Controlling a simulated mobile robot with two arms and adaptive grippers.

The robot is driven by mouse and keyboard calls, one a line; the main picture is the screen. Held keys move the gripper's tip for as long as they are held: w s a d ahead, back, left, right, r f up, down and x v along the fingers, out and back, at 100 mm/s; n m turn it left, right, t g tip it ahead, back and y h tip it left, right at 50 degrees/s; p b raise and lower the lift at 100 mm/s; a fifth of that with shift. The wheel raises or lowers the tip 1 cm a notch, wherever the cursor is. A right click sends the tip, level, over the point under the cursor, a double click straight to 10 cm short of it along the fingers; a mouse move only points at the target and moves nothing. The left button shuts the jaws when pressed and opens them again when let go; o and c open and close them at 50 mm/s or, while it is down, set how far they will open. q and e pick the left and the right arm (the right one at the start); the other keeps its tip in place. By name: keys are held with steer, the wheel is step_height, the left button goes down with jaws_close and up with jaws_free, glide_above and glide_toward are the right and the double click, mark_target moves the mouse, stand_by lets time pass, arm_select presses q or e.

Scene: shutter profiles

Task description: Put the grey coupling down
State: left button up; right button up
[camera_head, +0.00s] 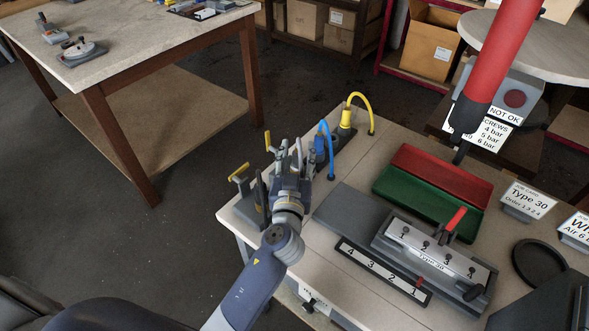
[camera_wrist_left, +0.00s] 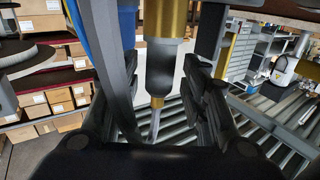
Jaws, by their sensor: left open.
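My left gripper (camera_head: 289,160) is at the coupling stand on the workbench's left edge, among upright parts. In the left wrist view its two dark fingers stand apart, one on each side of a grey coupling (camera_wrist_left: 165,70) with brass-coloured parts above and below. I cannot tell whether either finger touches it. In the head view the gripper and neighbouring parts hide most of the grey coupling. A blue coupling (camera_head: 320,142) with a blue hose and a yellow coupling (camera_head: 347,118) with a yellow hose stand behind and right of the gripper. My right gripper is not in view.
A yellow-handled tool (camera_head: 240,175) stands just left of the gripper. A red tool (camera_head: 495,65) hangs over the bench. The red-and-green tray (camera_head: 425,208) and the numbered fixture (camera_head: 430,255) are to the right.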

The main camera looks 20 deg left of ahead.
arm_select(q)
steer(key=s+d+b, duration=0.2)
steer(key=s+b, duration=0.1)
steer(key=s, duration=0.8)
steer(key=shift+s+d, duration=0.1)
steer(key=shift+d, duration=0.05)
